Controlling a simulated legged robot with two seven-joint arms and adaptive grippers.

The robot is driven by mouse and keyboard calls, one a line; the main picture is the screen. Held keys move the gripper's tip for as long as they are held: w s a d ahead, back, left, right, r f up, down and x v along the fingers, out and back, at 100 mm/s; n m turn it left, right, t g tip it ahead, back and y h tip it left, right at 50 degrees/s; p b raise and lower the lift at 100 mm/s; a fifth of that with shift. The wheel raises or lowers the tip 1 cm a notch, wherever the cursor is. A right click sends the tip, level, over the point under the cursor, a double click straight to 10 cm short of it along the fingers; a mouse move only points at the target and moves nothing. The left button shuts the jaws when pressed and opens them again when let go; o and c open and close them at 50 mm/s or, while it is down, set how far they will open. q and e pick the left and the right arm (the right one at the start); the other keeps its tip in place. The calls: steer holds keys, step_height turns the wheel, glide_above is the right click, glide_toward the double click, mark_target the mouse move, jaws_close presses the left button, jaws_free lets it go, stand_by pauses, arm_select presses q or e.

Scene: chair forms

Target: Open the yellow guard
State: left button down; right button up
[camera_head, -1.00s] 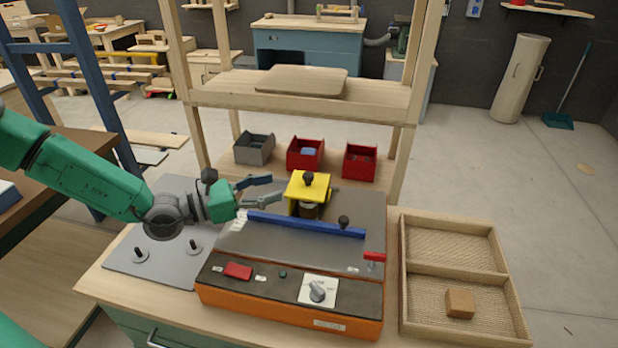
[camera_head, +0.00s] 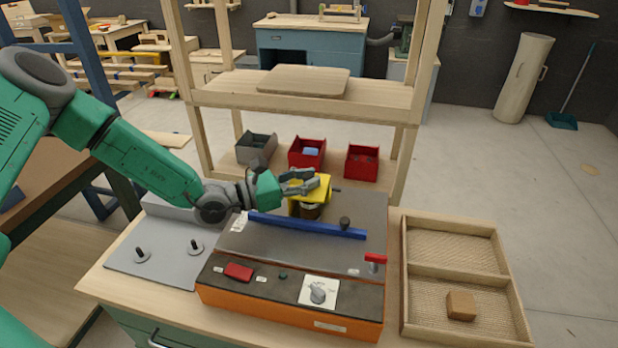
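The yellow guard (camera_head: 322,187) sits at the back of the grey-topped orange machine (camera_head: 291,311), over a dark round part (camera_head: 309,211). My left gripper (camera_head: 314,181) is at the guard, its fingers over the guard's top and left side. The fingers hide the guard's black knob. The fingers look parted, but I cannot tell whether they touch or grip the knob. My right gripper is not in view.
A blue fence bar (camera_head: 305,226) with a black knob (camera_head: 344,222) crosses the machine in front of the guard. Bins, including a red bin (camera_head: 307,152), stand behind. A wooden tray (camera_head: 452,272) holding a block (camera_head: 461,306) is at right. A shelf (camera_head: 290,99) rises behind.

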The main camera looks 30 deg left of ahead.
arm_select(q)
steer(key=s+a, duration=0.2)
steer(key=a, duration=0.7)
steer(key=shift+s+a, duration=0.15)
steer(key=shift+a, duration=0.1)
steer(key=shift+r, duration=0.1)
steer(key=c, duration=1.3)
jaws_free()
steer(key=shift+c, duration=0.2)
steer(key=v, duration=1.1)
steer(key=shift+s+a, duration=0.2)
steer(key=shift+s, duration=0.15)
